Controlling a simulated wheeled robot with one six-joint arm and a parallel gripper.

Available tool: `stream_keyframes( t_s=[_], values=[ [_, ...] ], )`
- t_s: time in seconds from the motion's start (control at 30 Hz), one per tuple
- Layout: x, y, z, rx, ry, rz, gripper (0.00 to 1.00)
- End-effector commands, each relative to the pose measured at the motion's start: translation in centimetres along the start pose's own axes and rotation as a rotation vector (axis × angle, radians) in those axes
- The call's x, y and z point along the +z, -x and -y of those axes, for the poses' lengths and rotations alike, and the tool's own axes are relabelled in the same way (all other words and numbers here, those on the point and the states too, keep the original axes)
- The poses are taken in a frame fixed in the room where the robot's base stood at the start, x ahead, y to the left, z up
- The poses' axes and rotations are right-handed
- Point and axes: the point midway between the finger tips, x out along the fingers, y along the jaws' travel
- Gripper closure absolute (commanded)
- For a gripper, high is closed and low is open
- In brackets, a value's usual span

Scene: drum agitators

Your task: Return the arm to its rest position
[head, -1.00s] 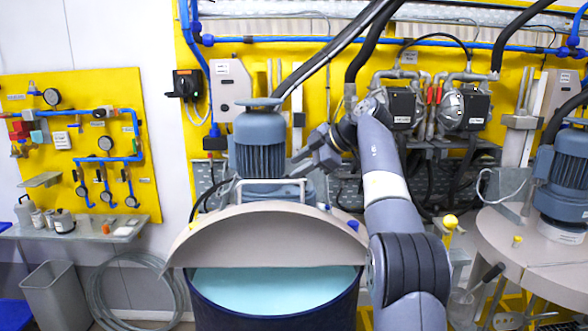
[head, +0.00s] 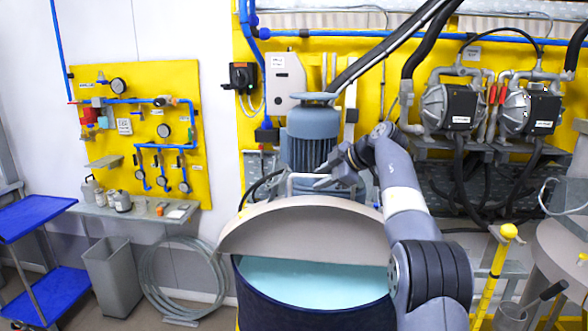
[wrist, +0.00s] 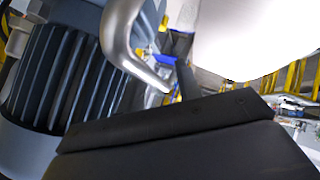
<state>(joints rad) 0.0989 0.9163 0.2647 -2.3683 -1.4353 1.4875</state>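My arm reaches up over the right side of a blue drum (head: 310,310) in the head view. My gripper (head: 326,178) is at the top of the arm, pointing left, close to the blue-grey agitator motor (head: 312,138) and the metal handle on the lid. The fingers are small and dark there, and I cannot tell whether they are open or shut. The half-round lid (head: 300,232) is raised at the drum's back, and pale blue liquid (head: 312,284) shows inside. In the wrist view the finned motor (wrist: 60,75) and the bent metal handle (wrist: 125,40) are very near; a dark grey block fills the lower part.
Two pumps (head: 450,108) hang on the yellow wall panel at right. A yellow-knobbed post (head: 508,232) stands right of my arm. A shelf with bottles (head: 150,210), a grey bin (head: 112,275), a coiled hose (head: 185,282) and a blue cart (head: 35,215) are at left.

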Motion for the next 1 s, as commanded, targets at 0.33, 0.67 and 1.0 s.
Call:
stream_keyframes(
  t_s=[0.33, 0.67, 1.0],
  values=[
    [-0.1, -0.1, 0.1, 0.006, 0.007, 0.000, 0.67],
    [0.0, 0.1, 0.0, 0.003, 0.002, 0.000, 0.67],
    [0.0, 6.0, -0.1, 0.004, 0.000, 0.001, 0.67]
  ],
)
